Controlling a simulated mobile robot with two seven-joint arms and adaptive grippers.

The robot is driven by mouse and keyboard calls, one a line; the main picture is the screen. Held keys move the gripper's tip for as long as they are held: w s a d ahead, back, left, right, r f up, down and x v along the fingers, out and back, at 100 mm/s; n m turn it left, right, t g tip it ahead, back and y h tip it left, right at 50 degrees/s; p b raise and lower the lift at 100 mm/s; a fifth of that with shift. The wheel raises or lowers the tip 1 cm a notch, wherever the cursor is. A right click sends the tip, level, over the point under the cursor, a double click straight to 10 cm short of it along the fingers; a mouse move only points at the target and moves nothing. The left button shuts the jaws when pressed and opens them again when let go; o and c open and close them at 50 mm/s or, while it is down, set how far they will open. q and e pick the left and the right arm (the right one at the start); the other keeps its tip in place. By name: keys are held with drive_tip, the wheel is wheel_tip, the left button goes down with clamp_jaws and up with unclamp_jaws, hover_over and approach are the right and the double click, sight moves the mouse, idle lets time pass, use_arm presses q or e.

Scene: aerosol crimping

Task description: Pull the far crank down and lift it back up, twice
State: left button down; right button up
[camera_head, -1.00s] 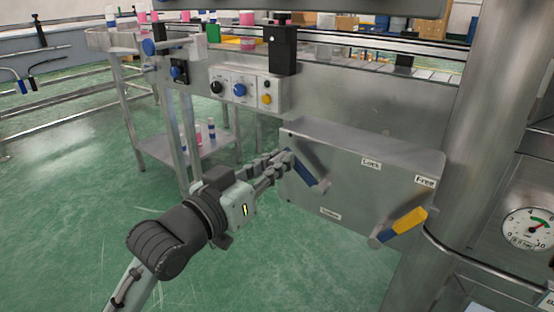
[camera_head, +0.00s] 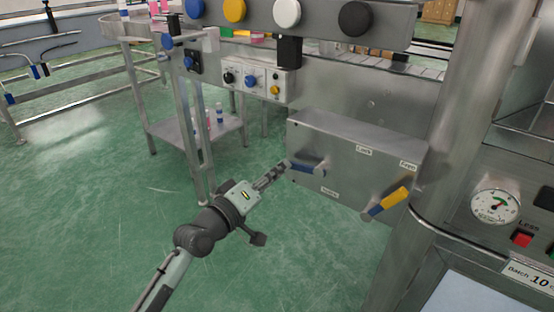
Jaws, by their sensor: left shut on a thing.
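The far crank (camera_head: 308,166) is a blue-handled lever on the front of a grey metal box at centre right. It lies close to level, its free end toward the left and its pivot end at the right. My left gripper (camera_head: 286,168) reaches in from the lower left and is shut on the crank's free end, its fingers covering the tip. A second crank with a yellow grip (camera_head: 393,200) sits lower right on the same box, slanting up to the right, untouched. My right gripper is out of view.
The grey box (camera_head: 350,145) carries "Lock" and "Free" labels and a small lower label. A panel of round buttons (camera_head: 287,12) hangs above it. A steel column (camera_head: 452,110) and a pressure gauge (camera_head: 496,207) stand right.

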use_arm(q)
drive_tip(key=shift+s+d+f+n+p, duration=0.15)
drive_tip(key=shift+s+d+f+n, duration=0.15)
drive_tip(key=shift+f+n, duration=0.65)
drive_tip(key=shift+s+d+f+n+p, duration=0.15)
drive_tip(key=shift+d+f+n, duration=0.35)
drive_tip(key=shift+n, duration=0.75)
drive_tip(key=shift+s+d+f+n+p, duration=0.15)
drive_tip(key=shift+s+f+n, duration=0.1)
drive_tip(key=shift+f+n, duration=0.75)
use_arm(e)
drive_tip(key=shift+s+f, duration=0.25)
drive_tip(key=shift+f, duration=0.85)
use_arm(q)
drive_tip(key=shift+d+r, duration=0.1)
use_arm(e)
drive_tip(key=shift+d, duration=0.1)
use_arm(q)
drive_tip(key=c, duration=1.5)
unclamp_jaws()
drive_tip(key=shift+o, duration=0.2)
drive_tip(key=shift+s, duration=0.1)
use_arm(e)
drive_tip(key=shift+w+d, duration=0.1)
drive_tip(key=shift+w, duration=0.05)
use_arm(q)
drive_tip(key=v, duration=1.2)
